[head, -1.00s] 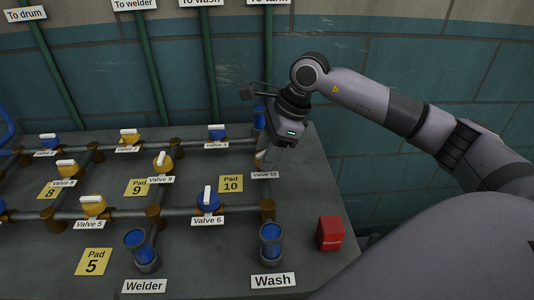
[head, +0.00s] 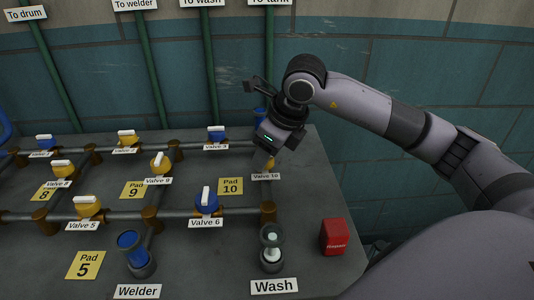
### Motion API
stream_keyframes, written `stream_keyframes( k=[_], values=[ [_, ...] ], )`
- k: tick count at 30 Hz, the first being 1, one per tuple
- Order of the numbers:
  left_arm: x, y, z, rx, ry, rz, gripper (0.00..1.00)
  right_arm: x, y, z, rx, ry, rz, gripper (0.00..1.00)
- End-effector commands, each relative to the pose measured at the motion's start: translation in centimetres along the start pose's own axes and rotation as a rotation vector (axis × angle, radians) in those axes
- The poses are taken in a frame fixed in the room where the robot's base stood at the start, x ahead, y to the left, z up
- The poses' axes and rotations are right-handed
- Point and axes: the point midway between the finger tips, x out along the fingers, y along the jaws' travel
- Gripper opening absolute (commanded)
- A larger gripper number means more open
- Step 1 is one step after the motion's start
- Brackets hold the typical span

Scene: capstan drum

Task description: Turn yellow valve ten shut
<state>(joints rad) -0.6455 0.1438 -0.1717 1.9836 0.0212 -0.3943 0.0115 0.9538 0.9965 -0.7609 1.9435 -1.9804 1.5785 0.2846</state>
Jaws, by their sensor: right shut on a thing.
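Valve 10 is a small yellow valve (head: 271,164) on the pipe at the right of the bench, behind its white label (head: 265,176). My right gripper (head: 263,159) reaches down over it from the upper right and is shut on its handle. The gripper hides most of the handle, so its exact angle is hard to tell. My left gripper is not in view.
The Pad 10 plate (head: 230,186) lies left of the valve. Blue valve 6 (head: 206,203), the Wash glass (head: 272,249) and a red box (head: 333,237) stand nearer. Yellow valve 9 (head: 159,163) and other valves spread left.

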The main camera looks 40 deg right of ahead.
Motion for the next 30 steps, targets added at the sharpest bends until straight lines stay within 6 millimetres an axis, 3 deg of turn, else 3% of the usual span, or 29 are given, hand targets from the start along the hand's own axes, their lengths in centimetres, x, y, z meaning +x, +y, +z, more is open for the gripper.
stream_keyframes(
  k=[16, 17, 18, 30],
  values=[
    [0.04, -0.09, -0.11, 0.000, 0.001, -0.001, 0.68, -0.14, -0.20, 0.07, 0.024, 0.000, -0.014, 0.13],
    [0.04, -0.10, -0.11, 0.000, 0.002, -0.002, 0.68, -0.14, -0.19, 0.07, 0.024, 0.000, -0.014, 0.53],
    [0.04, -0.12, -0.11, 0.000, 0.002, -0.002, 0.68, -0.14, -0.19, 0.07, 0.023, 0.000, -0.014, 0.66],
    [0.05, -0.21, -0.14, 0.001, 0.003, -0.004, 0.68, -0.79, -0.11, 0.08, 0.021, -0.001, -0.012, 0.68]
  ],
)
